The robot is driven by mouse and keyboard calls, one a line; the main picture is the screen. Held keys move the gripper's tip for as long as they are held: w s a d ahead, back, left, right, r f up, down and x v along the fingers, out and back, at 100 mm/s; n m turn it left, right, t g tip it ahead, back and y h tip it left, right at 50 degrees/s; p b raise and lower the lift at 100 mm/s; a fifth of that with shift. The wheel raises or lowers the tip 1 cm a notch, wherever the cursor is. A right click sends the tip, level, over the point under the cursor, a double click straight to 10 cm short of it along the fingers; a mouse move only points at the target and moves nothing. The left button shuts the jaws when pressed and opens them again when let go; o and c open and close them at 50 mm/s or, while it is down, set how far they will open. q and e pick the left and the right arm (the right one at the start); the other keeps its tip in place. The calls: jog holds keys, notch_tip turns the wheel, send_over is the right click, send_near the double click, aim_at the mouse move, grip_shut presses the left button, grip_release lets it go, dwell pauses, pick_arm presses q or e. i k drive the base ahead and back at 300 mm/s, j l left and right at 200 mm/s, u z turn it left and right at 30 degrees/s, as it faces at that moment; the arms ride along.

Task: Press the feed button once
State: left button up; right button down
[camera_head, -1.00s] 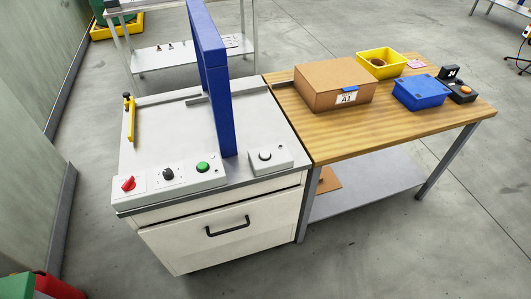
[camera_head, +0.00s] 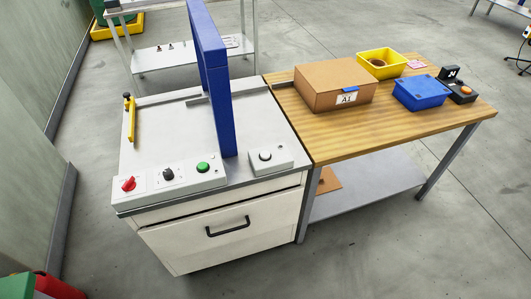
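A white control panel (camera_head: 187,180) lies along the front of a white cabinet top. It carries a red knob (camera_head: 128,184), a black knob (camera_head: 168,174) and a green button (camera_head: 202,167). An orange button (camera_head: 467,90) sits on a dark box at the right end of the wooden table. Labels are too small to read, so I cannot tell which is the feed button. Neither of my grippers is in view.
A blue gantry frame (camera_head: 219,95) rises from the cabinet top. A yellow lever-like part (camera_head: 131,120) is at its left. The wooden table (camera_head: 350,130) holds a cardboard box (camera_head: 322,83), a yellow bin (camera_head: 381,57) and a blue bin (camera_head: 421,95). The floor in front is clear.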

aim_at(264, 154)
jog(key=i+j+z, duration=0.35)
jog(key=j, duration=0.3)
jog(key=i+j+z, duration=0.15)
jog(key=j, duration=0.25)
jog(key=i+j+z, duration=0.15)
jog(key=j, duration=0.2)
jog(key=j+z, duration=0.15)
jog(key=j, duration=0.25)
jog(key=i, duration=0.05)
